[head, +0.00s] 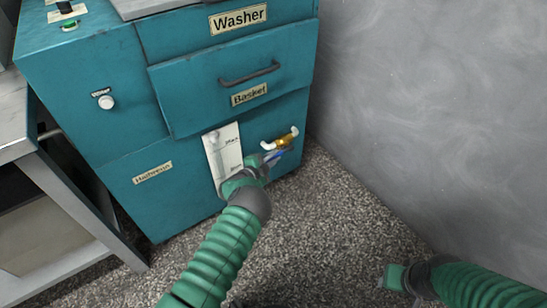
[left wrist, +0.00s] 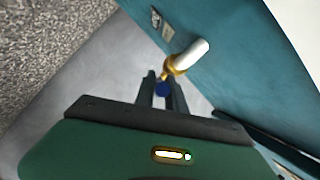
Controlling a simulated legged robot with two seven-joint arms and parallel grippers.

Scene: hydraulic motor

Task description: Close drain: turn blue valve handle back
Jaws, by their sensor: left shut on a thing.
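The brass drain valve (head: 283,143) with white pipe ends sits low on the right part of the teal washer's front (head: 212,95). Its blue handle (head: 279,155) shows just below the brass. My left gripper (head: 272,161) reaches up to it and is shut on the handle. In the left wrist view, the blue handle (left wrist: 162,89) lies between the two dark fingers (left wrist: 162,95), with the brass valve (left wrist: 175,66) and white pipe just beyond. The fingers hide part of the handle. My right gripper (head: 389,278) is at the lower right, away from the washer; its fingers are too small to judge.
A white gauge panel (head: 223,150) is left of the valve, close to my left gripper. The basket drawer (head: 230,85) juts out above. A grey wall (head: 430,110) rises on the right, and a metal table (head: 60,180) stands left. Speckled floor (head: 320,230) is clear.

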